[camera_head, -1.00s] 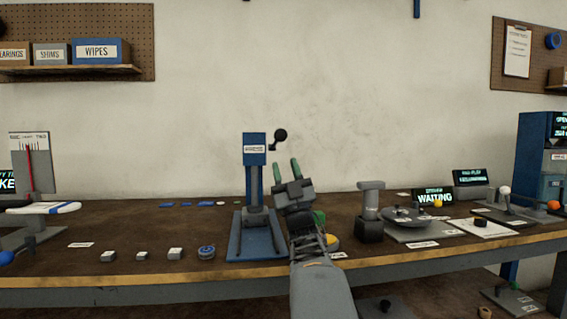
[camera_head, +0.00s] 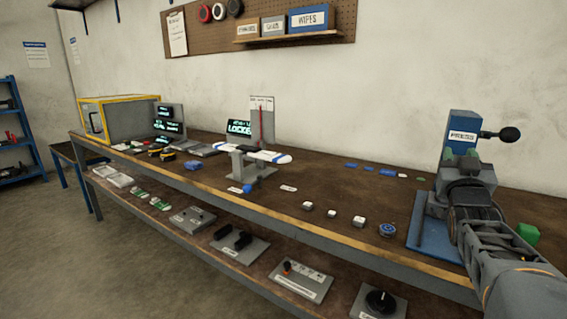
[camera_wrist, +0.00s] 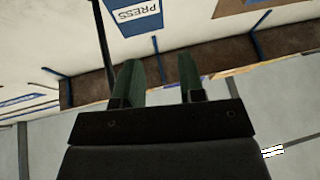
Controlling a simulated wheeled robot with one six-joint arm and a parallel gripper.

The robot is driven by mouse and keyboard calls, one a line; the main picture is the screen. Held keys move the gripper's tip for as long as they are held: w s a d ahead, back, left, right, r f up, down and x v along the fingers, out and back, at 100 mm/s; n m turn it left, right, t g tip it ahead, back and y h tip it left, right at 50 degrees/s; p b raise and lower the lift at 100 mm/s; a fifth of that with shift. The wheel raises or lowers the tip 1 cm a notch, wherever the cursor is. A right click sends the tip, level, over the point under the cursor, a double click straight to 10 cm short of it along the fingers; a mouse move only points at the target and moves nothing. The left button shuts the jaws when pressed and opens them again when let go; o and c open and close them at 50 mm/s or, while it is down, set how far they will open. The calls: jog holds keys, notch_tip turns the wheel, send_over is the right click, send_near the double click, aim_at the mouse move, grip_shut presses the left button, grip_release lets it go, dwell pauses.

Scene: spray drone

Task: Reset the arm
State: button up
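My arm rises at the right edge of the head view, over the bench front. My gripper (camera_head: 460,154) points upward in front of the blue press (camera_head: 462,125), with its dark green fingers overlapping the press's lower part. The wrist view shows the two fingers (camera_wrist: 158,72) apart with nothing between them, so the gripper is open and empty. I cannot tell how far the fingers are from the press.
The long brown bench (camera_head: 330,180) holds a white-and-blue wing on a stand (camera_head: 252,155), several small blocks, a blue round part (camera_head: 388,230) and a green block (camera_head: 528,233). A yellow-framed box (camera_head: 118,120) stands at the far left. A lower shelf carries several devices. The air above the bench middle is clear.

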jog(key=s+a+f+n+g+y+p, duration=0.1)
jog(key=s+a+f+g+y+p, duration=0.15)
jog(key=a+g+y+p, duration=0.6)
jog(key=s+a+f+n+g+y+p, duration=0.1)
jog(key=s+a+f+n+g+p, duration=0.1)
jog(key=s+a+g+p, duration=0.7)
jog(key=s+a+n+p, duration=0.1)
jog(key=s+a+p, duration=0.4)
jog(key=s+a, duration=0.1)
jog(key=shift+a+f+p, duration=0.2)
jog(key=shift+a+p, duration=0.05)
jog(key=shift+p, duration=0.1)
jog(key=shift+s, duration=0.1)
